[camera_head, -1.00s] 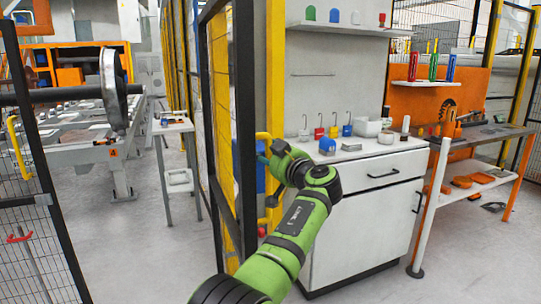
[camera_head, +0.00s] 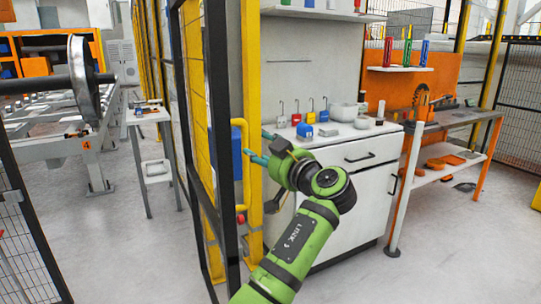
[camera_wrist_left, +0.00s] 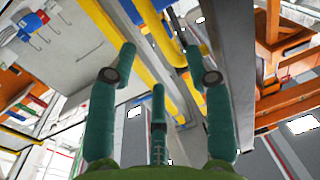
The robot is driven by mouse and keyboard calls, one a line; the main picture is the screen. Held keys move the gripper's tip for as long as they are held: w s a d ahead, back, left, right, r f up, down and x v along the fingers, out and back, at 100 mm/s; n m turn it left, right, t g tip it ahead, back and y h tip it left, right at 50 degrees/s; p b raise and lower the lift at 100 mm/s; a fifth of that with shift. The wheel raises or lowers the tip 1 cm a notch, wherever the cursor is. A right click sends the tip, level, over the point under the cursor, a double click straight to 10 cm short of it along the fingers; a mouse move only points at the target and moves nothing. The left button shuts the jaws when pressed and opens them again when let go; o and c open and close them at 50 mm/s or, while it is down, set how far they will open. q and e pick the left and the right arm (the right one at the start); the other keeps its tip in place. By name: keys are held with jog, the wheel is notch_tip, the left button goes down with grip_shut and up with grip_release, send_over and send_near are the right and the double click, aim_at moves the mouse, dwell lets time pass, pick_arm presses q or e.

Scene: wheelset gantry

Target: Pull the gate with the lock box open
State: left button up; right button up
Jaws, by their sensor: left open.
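The gate (camera_head: 219,110), a dark-framed panel with yellow parts, stands steeply angled left of centre in the head view. The blue lock box (camera_head: 236,152) is behind its dark upright, partly hidden. A yellow handle (camera_head: 244,135) shows beside the box. My left gripper (camera_head: 263,147) is open, its teal fingers pointing left toward the handle. It appears just right of the handle, with no clear contact. In the left wrist view, the open fingers (camera_wrist_left: 160,62) spread before yellow bars (camera_wrist_left: 166,50); I cannot tell which bar is the handle. My right gripper is not in view.
A white cabinet (camera_head: 340,200) stands close behind my left arm, with padlocks and small items on top. An orange-framed workbench (camera_head: 440,125) is to the right. A small side table (camera_head: 148,118) and a wheelset (camera_head: 83,78) are to the left. Another mesh panel (camera_head: 25,230) stands at lower left.

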pick_arm(q)
jog(key=shift+v, duration=1.55)
jog(key=shift+a, duration=0.1)
